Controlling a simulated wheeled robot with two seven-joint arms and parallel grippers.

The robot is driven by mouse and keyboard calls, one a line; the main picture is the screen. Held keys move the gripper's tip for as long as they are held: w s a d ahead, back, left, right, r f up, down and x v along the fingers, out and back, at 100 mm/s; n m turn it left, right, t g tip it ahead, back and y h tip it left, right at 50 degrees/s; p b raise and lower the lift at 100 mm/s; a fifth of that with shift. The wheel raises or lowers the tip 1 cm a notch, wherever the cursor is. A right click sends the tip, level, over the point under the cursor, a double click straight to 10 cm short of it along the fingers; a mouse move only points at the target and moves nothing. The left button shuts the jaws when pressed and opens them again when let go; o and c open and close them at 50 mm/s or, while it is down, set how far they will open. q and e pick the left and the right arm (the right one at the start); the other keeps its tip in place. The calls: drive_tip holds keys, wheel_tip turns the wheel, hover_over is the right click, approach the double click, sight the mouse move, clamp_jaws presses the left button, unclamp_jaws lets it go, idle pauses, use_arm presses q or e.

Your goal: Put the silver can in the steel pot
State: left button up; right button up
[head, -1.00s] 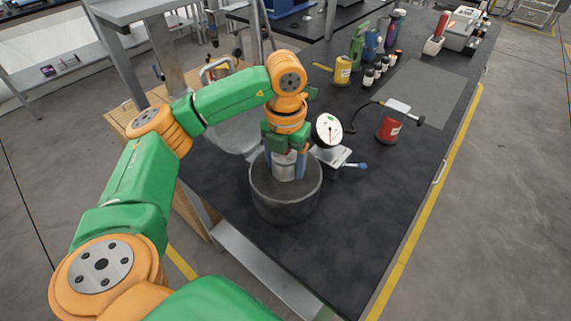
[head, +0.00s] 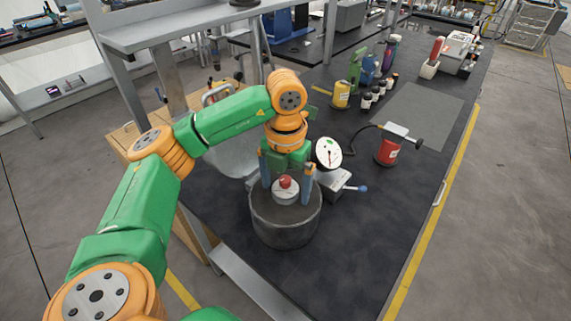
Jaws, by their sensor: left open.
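The steel pot (head: 284,230) stands on the dark workbench in front of my left arm. The silver can (head: 286,196), with a red top, is within the pot's opening, and its lower part is hard to make out. My left gripper (head: 287,197) points down over the pot. It is open, with one blue-tipped finger on each side of the can. I cannot tell whether either finger still touches it. My right gripper is out of view.
A dial gauge (head: 328,153) on a metal block stands close to the right of the pot. A red can (head: 387,152), a yellow can (head: 341,95) and small dark bottles stand farther back. The bench's front right is clear.

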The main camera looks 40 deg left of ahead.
use_arm(q)
wheel_tip(320, 180, up, 11)
drive_tip(key=p, duration=0.3)
drive_tip(key=shift+s, duration=0.1)
drive_tip(key=shift+f, duration=0.1)
